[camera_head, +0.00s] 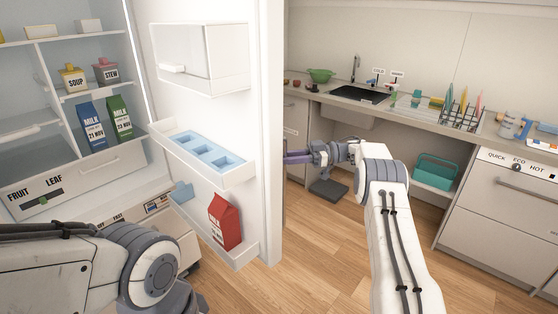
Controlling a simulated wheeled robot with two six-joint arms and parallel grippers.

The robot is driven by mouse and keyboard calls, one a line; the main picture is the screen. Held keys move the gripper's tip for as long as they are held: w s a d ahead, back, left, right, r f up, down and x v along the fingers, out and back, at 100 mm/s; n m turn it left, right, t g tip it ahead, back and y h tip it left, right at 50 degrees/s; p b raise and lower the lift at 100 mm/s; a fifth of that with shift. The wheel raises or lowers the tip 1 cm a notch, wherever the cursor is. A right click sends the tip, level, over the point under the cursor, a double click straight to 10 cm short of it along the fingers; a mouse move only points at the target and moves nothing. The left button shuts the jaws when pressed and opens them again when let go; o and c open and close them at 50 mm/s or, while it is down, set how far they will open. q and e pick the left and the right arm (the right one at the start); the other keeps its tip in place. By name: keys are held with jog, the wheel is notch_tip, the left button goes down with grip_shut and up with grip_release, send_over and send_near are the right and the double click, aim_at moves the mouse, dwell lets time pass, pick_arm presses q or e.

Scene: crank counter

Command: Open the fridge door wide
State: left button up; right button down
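The white fridge door (205,105) stands open, its inner side facing me. A blue tray sits in its upper shelf, and a red milk carton (224,222) stands in its lower shelf. The open fridge interior (85,55) shows at the left. My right arm reaches forward past the door's free edge.
Inside the fridge are soup and stew containers, a blue milk carton (91,127) and a green milk carton (120,118). A counter (420,115) with sink and dish rack runs along the right. A dark pedal-like block (328,190) lies beyond the gripper. Wooden floor (305,265) is clear right of the door.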

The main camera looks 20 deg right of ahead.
jog(key=shift+d, duration=0.15)
jog(key=c, duration=0.7)
grip_release()
